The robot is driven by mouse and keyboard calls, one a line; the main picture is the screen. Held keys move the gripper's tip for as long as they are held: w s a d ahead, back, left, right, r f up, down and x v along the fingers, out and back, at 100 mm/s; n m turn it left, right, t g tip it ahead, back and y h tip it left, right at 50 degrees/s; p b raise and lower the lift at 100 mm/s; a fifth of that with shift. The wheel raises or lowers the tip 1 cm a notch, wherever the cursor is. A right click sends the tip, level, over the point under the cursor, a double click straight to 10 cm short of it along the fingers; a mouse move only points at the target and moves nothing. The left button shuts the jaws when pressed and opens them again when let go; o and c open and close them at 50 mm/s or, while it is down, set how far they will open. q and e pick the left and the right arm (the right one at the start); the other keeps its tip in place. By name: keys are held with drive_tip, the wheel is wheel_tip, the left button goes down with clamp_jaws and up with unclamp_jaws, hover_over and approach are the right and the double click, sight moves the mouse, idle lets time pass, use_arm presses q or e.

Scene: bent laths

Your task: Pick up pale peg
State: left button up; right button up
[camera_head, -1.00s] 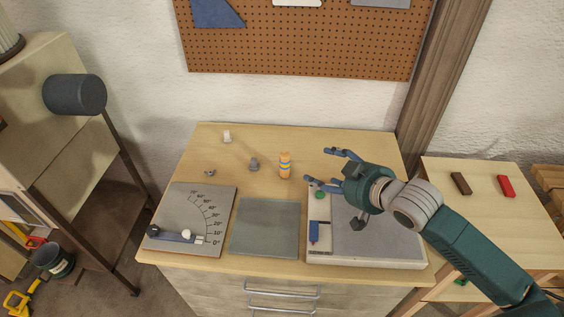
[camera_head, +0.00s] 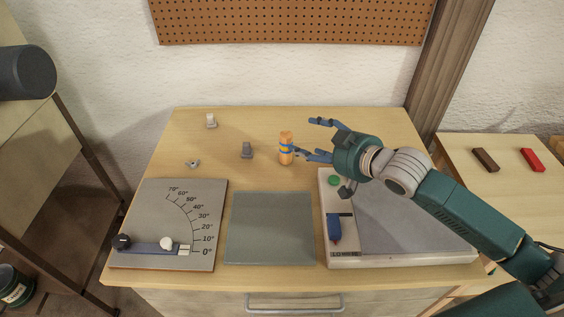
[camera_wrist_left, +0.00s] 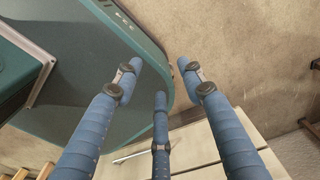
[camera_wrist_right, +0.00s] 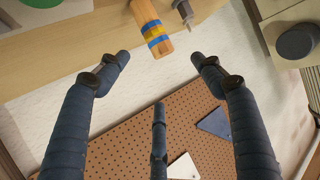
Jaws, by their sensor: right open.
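A pale wooden peg (camera_head: 286,141) with blue and yellow bands stands upright on the desk, right of the middle; it also shows at the top of the right wrist view (camera_wrist_right: 145,14). My right gripper (camera_head: 312,138) is open and empty at the peg's right side. Its lower fingertip overlaps the peg's edge in the head view; whether it touches I cannot tell. In the right wrist view the peg lies beyond the spread fingers (camera_wrist_right: 160,61). My left gripper (camera_wrist_left: 159,72) shows only in its wrist view, fingers apart and empty, beside a green surface.
A grey clamp-like piece (camera_head: 246,151), a white one (camera_head: 211,121) and a wing nut (camera_head: 192,163) stand left of the peg. In front are an angle board (camera_head: 150,205), a grey mat (camera_head: 270,228) and a white-framed panel (camera_head: 400,258). A pegboard (camera_head: 290,22) hangs behind.

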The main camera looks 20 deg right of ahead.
drive_tip(key=b, duration=0.2)
approach(286, 149)
drive_tip(key=w+d, duration=0.2)
drive_tip(key=x, duration=0.5)
drive_tip(key=shift+a+f, duration=0.3)
drive_tip(key=shift+p+x, duration=0.4)
drive_tip(key=shift+x, duration=2.4)
use_arm(q)
drive_tip(key=f, duration=0.1)
drive_tip(key=w+f, duration=0.1)
drive_tip(key=f, duration=0.1)
drive_tip(key=shift+w+f, duration=0.1)
drive_tip(key=shift+w, duration=0.1)
use_arm(e)
drive_tip(key=shift+s, duration=0.1)
drive_tip(key=shift+c, duration=0.5)
drive_tip(key=c, duration=1.2)
